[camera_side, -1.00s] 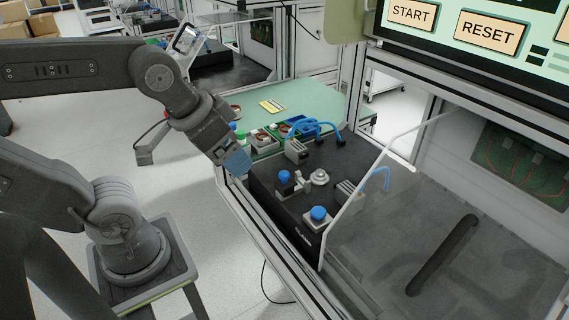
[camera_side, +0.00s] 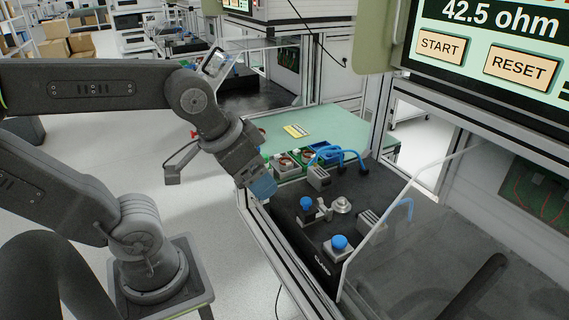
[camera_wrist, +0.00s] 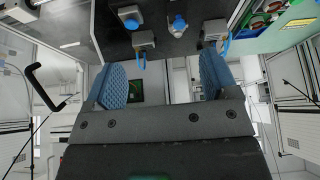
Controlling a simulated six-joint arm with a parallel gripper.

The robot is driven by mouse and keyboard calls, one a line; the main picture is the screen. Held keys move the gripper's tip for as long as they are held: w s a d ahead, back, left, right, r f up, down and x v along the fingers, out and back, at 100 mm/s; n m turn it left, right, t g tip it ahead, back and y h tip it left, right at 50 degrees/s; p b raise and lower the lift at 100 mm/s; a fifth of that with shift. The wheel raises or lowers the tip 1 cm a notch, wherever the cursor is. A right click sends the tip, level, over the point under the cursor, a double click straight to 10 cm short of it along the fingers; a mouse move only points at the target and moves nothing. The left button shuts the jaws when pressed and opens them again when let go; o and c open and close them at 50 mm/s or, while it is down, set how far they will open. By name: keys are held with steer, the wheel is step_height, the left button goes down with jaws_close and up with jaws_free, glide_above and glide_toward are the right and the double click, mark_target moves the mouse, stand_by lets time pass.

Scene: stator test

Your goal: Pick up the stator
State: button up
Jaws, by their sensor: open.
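Round, copper-coloured parts that look like stators sit in small holders at the near edge of the green mat. One stator (camera_side: 285,162) is in a whitish holder, and another stator (camera_side: 307,155) is in a green holder beside it. They also show, small and cut off, at the top right of the wrist view, in green holders (camera_wrist: 257,23). My gripper (camera_side: 263,187) hangs left of the black test fixture, just in front of the holders. In the wrist view my gripper (camera_wrist: 163,82) has its two blue fingers wide apart with nothing between them.
The black fixture (camera_side: 322,232) carries blue knobs (camera_side: 340,242), a metal clamp and blue cables (camera_side: 335,153). A clear slanted guard (camera_side: 400,225) stands on its right. The screen (camera_side: 485,45) reads 42.5 ohm. The green mat (camera_side: 275,128) is mostly clear behind the holders.

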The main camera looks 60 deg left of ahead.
steer(key=w+a+r+n+g, duration=0.1)
steer(key=w+a+r+n, duration=0.1)
steer(key=w+a+n, duration=0.35)
steer(key=n+g, duration=0.5)
steer(key=n, duration=0.7)
glide_above(285, 158)
steer(key=d, duration=0.2)
step_height(285, 158, down, 19)
steer(key=shift+s+a+r, duration=0.1)
steer(key=shift+s+a, duration=0.05)
steer(key=shift+a+f, duration=0.15)
steer(key=shift+f, duration=1.3)
steer(key=shift+a+f, duration=0.15)
steer(key=shift+f, duration=1.3)
steer(key=shift+c, duration=0.3)
steer(key=c, duration=1)
